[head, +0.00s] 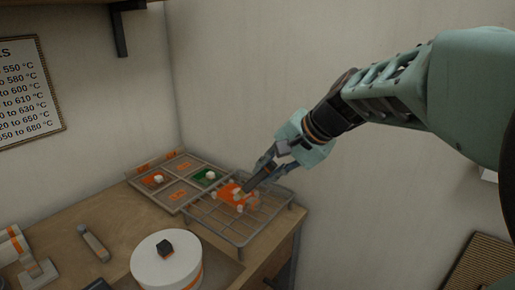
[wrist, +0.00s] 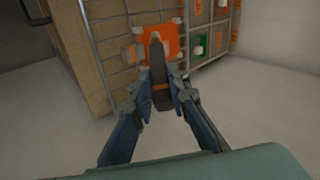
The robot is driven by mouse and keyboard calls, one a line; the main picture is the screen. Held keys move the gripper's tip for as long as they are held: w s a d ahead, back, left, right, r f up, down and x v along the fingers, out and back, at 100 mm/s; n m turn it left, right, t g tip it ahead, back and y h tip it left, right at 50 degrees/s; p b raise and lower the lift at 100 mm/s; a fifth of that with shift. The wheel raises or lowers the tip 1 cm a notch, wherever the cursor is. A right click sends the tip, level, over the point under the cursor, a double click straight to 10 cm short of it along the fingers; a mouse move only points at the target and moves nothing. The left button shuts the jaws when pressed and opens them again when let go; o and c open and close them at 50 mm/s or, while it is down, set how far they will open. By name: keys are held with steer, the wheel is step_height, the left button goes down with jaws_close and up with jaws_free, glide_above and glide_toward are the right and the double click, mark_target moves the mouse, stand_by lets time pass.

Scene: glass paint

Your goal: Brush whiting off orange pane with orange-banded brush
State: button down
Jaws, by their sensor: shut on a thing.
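The orange pane (head: 229,190) lies on a wire rack (head: 262,228) at the bench's right end, with several small white pieces around its edges. It also shows in the wrist view (wrist: 174,47). My gripper (head: 265,172) is just above the pane, tilted down to it. In the wrist view my gripper (wrist: 161,98) is shut on the dark handle of a brush (wrist: 159,72), whose pale tip reaches over the pane. The whiting is not clearly distinguishable.
A divided tray (head: 143,191) behind the rack holds an orange pane and a green pane (head: 203,175), each with a white piece. A white round pot (head: 167,263) with a dark knob, a pale tool (head: 95,243) and a stand (head: 38,272) are on the bench to the left.

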steer(key=w+a, duration=0.1)
steer(key=a, duration=0.1)
steer(key=w+a, duration=0.2)
steer(key=shift+f+p, duration=0.1)
steer(key=shift+p, duration=0.3)
steer(key=shift+s+d+b, duration=0.45)
steer(key=shift+s+d, duration=0.4)
steer(key=shift+d, duration=0.25)
steer(key=shift+s+d+b, duration=0.45)
steer(key=shift+s+d, duration=0.4)
steer(key=shift+d, duration=0.25)
steer(key=shift+r+p, duration=0.45)
steer(key=shift+r, duration=0.3)
steer(key=w+a+p, duration=0.2)
steer(key=w+a, duration=0.1)
steer(key=w, duration=0.3)
steer(key=shift+a, duration=0.2)
steer(key=shift+f, duration=0.1)
steer(key=shift+f+b, duration=0.3)
steer(key=shift+f, duration=0.25)
